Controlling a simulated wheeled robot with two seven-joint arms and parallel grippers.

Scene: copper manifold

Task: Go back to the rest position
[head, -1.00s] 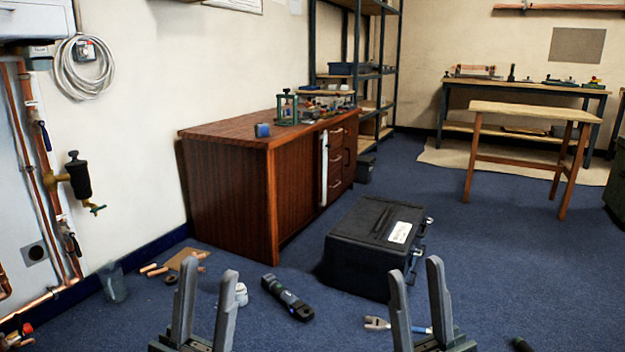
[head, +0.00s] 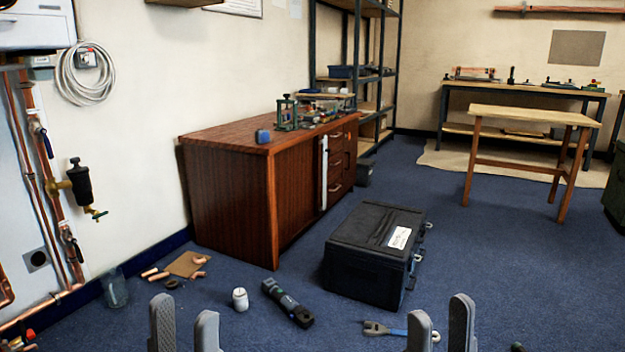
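My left gripper (head: 184,326) shows at the bottom edge of the head view, left of centre. Its two grey fingers stand apart with only carpet between them, so it is open and empty. My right gripper (head: 440,324) shows at the bottom edge, right of centre. Only the finger ends of both grippers are in view; the rest is below the picture. The copper pipes (head: 42,180) of the manifold run down the white wall panel at the far left, with a black-topped brass valve (head: 80,182).
On the blue carpet lie a black press tool (head: 288,303), a white tub (head: 240,299), a blue-handled wrench (head: 384,329), copper fittings near a brown sheet (head: 186,264), and a clear jar (head: 115,288). A black case (head: 362,265) stands beyond them, before a wooden cabinet (head: 228,205).

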